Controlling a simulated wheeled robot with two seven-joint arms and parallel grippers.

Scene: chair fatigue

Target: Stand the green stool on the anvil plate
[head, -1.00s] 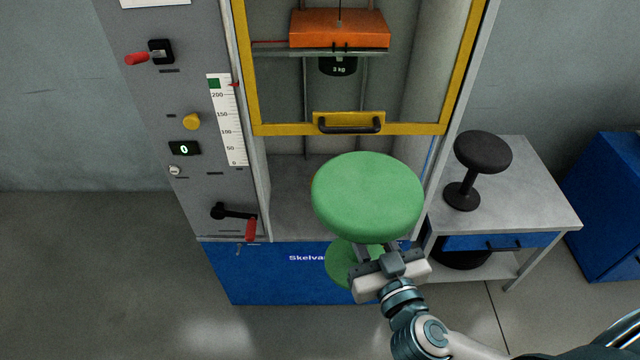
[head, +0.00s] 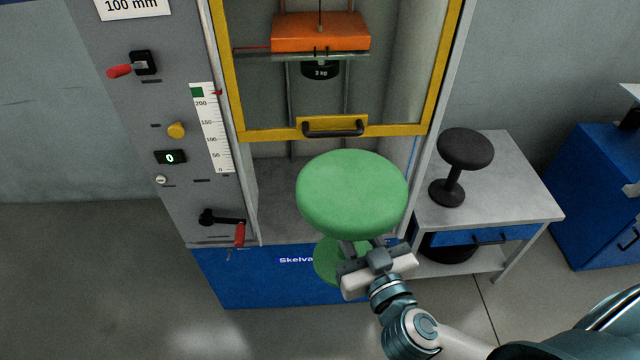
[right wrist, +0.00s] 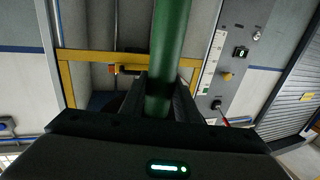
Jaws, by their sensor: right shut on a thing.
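The green stool (head: 352,194) is upright in the head view, in front of the test machine's opening. Its round seat is on top and its round base (head: 330,262) shows below, in front of the blue lower panel. My right gripper (head: 362,250) is shut on the stool's stem, under the seat. In the right wrist view the green stem (right wrist: 168,60) stands between my fingers (right wrist: 165,98). The anvil plate cannot be told apart; the grey floor of the machine bay (head: 280,200) is partly hidden behind the seat. My left gripper is out of view.
A yellow-framed guard (head: 380,130) with a black handle is raised above the opening. An orange weight (head: 320,32) and a black 3 kg weight (head: 320,70) hang behind it. A black stool (head: 465,150) stands on the side table (head: 520,190). A red-handled lever (head: 240,234) sits left of the opening.

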